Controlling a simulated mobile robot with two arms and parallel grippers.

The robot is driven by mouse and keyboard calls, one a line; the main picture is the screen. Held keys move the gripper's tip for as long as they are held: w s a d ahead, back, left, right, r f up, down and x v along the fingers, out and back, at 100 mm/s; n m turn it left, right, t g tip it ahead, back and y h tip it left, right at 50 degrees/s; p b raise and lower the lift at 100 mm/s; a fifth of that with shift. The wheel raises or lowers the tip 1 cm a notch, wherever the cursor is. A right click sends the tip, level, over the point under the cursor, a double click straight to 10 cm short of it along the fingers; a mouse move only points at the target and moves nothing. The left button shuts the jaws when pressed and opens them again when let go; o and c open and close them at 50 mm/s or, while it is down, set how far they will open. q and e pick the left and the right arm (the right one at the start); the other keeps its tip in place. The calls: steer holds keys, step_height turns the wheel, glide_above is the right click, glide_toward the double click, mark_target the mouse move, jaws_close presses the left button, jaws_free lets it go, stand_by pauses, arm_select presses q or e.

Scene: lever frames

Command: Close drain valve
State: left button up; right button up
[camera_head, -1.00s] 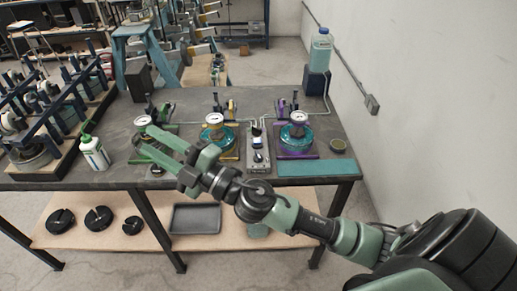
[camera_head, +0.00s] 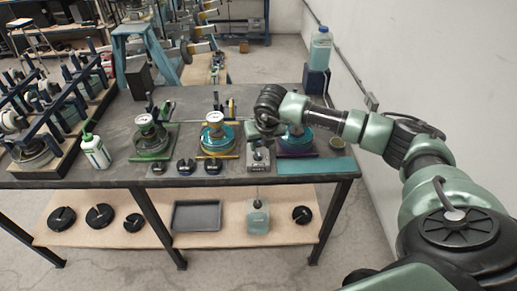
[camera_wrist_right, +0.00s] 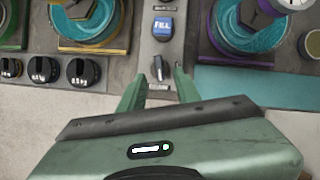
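The drain valve (camera_wrist_right: 157,68) is a small dark knob with a pale handle pointing roughly along the panel, above a partly hidden DRAIN label in the right wrist view. It sits on the grey control box (camera_head: 258,160) at the table's front edge, below a blue FILL control (camera_wrist_right: 163,26). My right gripper (camera_wrist_right: 157,86) is open, with its two green fingers apart on either side of the label, close to the knob. I cannot tell whether they touch it. In the head view my right wrist hides the box's upper part. My left gripper is not in view.
Round stations with green (camera_head: 150,137), teal-and-yellow (camera_head: 217,138) and purple (camera_head: 296,142) bases stand on the table. Several black weights (camera_head: 213,167) lie left of the box. A white bottle (camera_head: 95,152) stands at left; a teal mat (camera_head: 316,167) lies at right.

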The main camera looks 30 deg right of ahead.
mark_target(258, 152)
steer(key=shift+p+x, duration=0.65)
steer(key=shift+x, duration=2.05)
jaws_close()
